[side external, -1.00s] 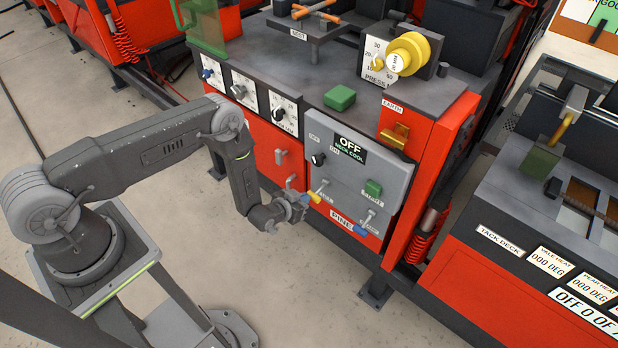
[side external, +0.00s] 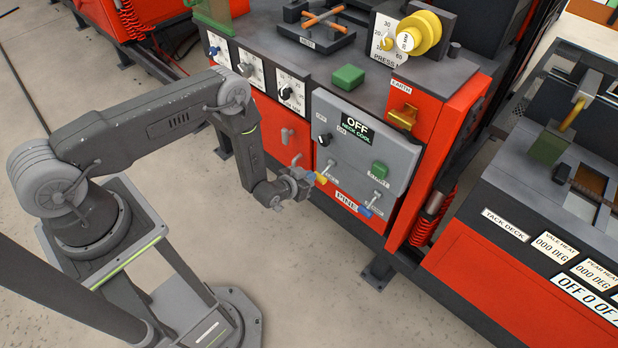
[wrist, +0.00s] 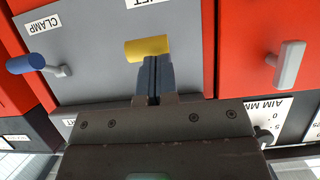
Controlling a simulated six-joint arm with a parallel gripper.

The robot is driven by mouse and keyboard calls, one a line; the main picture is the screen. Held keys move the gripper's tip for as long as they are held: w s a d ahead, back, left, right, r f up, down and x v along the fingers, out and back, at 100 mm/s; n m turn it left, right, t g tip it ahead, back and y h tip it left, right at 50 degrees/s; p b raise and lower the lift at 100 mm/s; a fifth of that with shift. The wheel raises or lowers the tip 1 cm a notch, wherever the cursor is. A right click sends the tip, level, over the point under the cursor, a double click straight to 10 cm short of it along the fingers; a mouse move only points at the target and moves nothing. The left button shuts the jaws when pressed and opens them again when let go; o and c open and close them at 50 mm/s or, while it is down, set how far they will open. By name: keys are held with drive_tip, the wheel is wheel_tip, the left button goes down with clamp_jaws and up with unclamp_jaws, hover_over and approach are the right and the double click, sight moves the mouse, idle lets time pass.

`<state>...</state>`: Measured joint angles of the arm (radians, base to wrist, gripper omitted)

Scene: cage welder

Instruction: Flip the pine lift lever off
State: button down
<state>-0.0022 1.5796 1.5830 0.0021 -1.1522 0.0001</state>
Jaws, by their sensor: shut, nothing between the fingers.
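The lift lever has a yellow handle (side external: 320,180) and sits on the lower part of the grey panel (side external: 398,150), above the PINE label (side external: 346,200). Its handle points down and outward in the side view. The yellow handle (wrist: 148,48) also shows in the wrist view, near a cut-off label ending in "FT". My gripper (side external: 310,178) is shut and empty, just left of the yellow handle. In the wrist view my fingertips (wrist: 155,60) overlap the handle's edge; I cannot tell whether they touch it. The lever's shaft is hidden there.
A blue-handled lever (side external: 366,212) labelled CLAMP is to the right. A grey lever (side external: 287,135) is on the red face to the left. A black switch (side external: 324,139) and a green button (side external: 379,168) share the panel. Open floor lies in front.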

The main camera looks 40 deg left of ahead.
drive_tip(key=shift+s, duration=0.1)
drive_tip(key=s, duration=1)
drive_tip(key=shift+w, duration=0.15)
